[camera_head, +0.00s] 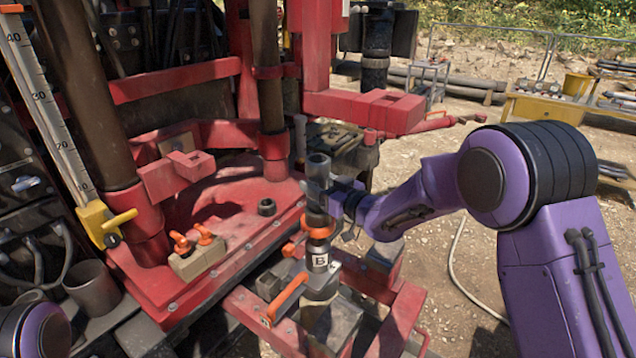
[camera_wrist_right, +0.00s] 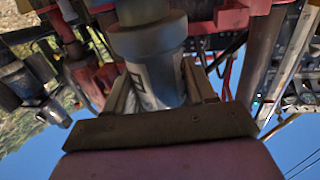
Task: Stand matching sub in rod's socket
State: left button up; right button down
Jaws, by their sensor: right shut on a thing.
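A grey cylindrical sub (camera_head: 318,167) stands roughly upright in my right gripper (camera_head: 335,197). The gripper's jaws are shut around its side. In the right wrist view the sub (camera_wrist_right: 150,65) fills the space between the fingers, with part of a pale marking on it. The rod (camera_head: 320,262), with a white band marked "B", stands upright directly below the sub. My left gripper is out of view.
An orange lever (camera_head: 287,298) is beside the rod. A yellow table (camera_head: 545,108) stands far right, with open ground before it.

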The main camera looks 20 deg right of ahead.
jog(key=shift+f, duration=0.2)
jog(key=shift+f+b, duration=0.5)
jog(key=shift+f, duration=0.1)
dwell(0.6)
jog(key=shift+c, duration=1.4)
grip_release()
jog(key=shift+s, duration=0.1)
jog(key=shift+f, duration=0.2)
jog(key=b+v, duration=0.2)
jog(key=v, duration=0.8)
jog(key=shift+s+r+b, duration=0.15)
jog(key=shift+s+b, duration=0.15)
jog(key=shift+b, duration=0.1)
